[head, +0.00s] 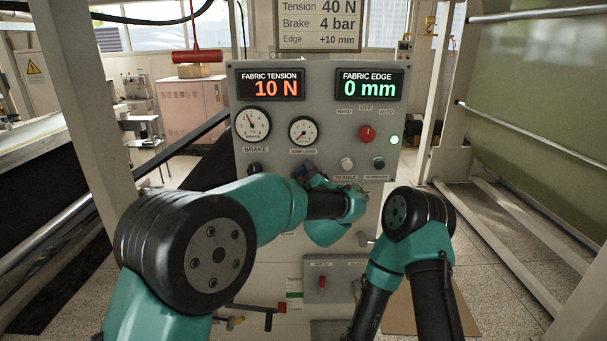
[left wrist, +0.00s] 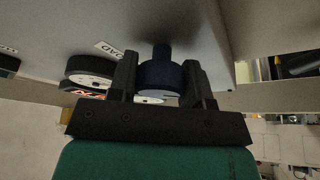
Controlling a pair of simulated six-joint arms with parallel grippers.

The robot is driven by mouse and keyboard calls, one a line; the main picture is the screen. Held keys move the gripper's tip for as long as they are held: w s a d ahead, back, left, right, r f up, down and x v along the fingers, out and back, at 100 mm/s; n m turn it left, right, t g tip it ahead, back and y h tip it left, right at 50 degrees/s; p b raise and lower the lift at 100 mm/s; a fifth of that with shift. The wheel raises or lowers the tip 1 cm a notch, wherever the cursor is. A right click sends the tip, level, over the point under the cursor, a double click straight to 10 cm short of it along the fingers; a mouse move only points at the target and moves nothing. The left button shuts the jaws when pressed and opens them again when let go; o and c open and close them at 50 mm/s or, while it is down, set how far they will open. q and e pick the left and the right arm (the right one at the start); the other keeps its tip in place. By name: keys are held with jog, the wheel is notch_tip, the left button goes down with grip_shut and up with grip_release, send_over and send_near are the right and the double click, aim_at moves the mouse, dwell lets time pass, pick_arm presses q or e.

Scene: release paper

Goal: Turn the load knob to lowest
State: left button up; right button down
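The load knob (left wrist: 160,76) is a dark blue round knob on a shaft at the grey panel, near the "LOAD" label in the left wrist view. My left gripper (left wrist: 160,82) has one black finger on each side of the knob, and both appear to touch it. In the head view my left gripper (head: 304,174) is at the panel just below the "ARM LOAD" label, and the knob is mostly hidden there. The load gauge (head: 303,131) above it has a white dial. My right arm shows at lower right; its gripper is out of view.
The panel (head: 315,80) has a fabric tension display (head: 274,84) reading 10 N and a fabric edge display (head: 369,84) reading 0 mm. A brake gauge (head: 252,124), a brake knob (head: 255,169), a red knob (head: 367,133) and two small knobs are nearby. A sign (head: 319,24) stands above.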

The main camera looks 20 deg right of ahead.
pick_arm(q)
jog(key=o, duration=0.4)
jog(key=shift+o, duration=0.2)
jog(key=v, duration=0.7)
jog(key=shift+s, duration=0.25)
jog(key=shift+f, duration=0.1)
